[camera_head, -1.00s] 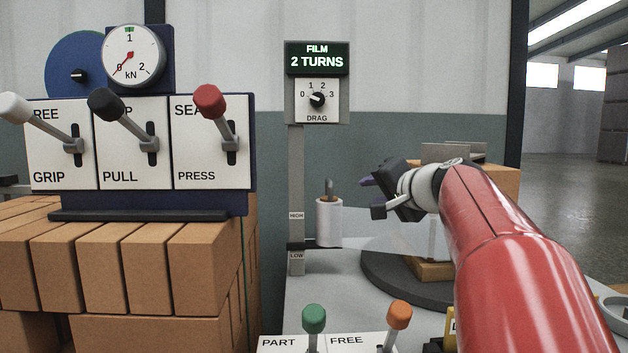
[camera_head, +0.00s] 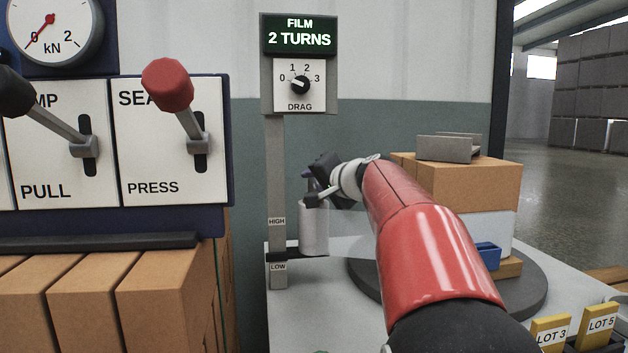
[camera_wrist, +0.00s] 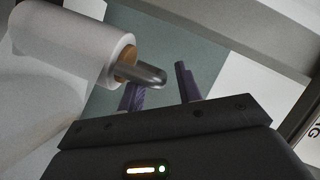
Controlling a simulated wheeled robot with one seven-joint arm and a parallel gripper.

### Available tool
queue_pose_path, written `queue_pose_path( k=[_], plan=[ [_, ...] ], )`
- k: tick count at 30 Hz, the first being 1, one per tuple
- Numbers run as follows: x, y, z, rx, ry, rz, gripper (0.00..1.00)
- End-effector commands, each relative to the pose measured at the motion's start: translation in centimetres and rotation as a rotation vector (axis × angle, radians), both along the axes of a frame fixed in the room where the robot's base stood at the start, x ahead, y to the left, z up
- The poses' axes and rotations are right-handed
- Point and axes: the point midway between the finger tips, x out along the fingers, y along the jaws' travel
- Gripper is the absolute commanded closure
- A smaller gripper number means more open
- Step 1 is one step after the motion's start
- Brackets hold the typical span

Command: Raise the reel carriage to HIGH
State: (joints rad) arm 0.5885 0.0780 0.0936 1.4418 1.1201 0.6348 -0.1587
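The reel carriage (camera_head: 286,255) is a dark bracket on a grey upright post (camera_head: 276,160), just above the LOW label (camera_head: 278,267) and below the HIGH label (camera_head: 277,221). It bears an upright white film roll (camera_head: 314,232). In the wrist view the roll (camera_wrist: 75,45) has a brown core and a grey rounded handle (camera_wrist: 150,75) at its end. My gripper (camera_head: 309,177) is at the top of the roll. Its two purple fingers (camera_wrist: 160,85) stand apart in the wrist view. The handle overlaps the left finger; I cannot tell whether they touch.
A turntable (camera_head: 365,280) with a boxed load (camera_head: 470,185) wrapped in film stands right of the roll. A lever panel (camera_head: 165,180) is at left above brown boxes. A display reading 2 TURNS (camera_head: 299,38) and a DRAG dial (camera_head: 300,85) top the post.

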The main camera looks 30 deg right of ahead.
Motion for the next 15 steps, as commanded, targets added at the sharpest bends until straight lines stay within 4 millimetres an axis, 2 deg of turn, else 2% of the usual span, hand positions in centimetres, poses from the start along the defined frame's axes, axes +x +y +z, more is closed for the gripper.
queue_pose_path(
  k=[3,11,15],
  plan=[
    [0.69,0.02,-0.15,0.0,0.0,-0.001,0.66],
    [0.78,0.04,-0.2,0.0,-0.001,-0.001,0.66],
    [0.77,0.04,-0.2,0.0,-0.001,-0.001,0.84]
  ],
)
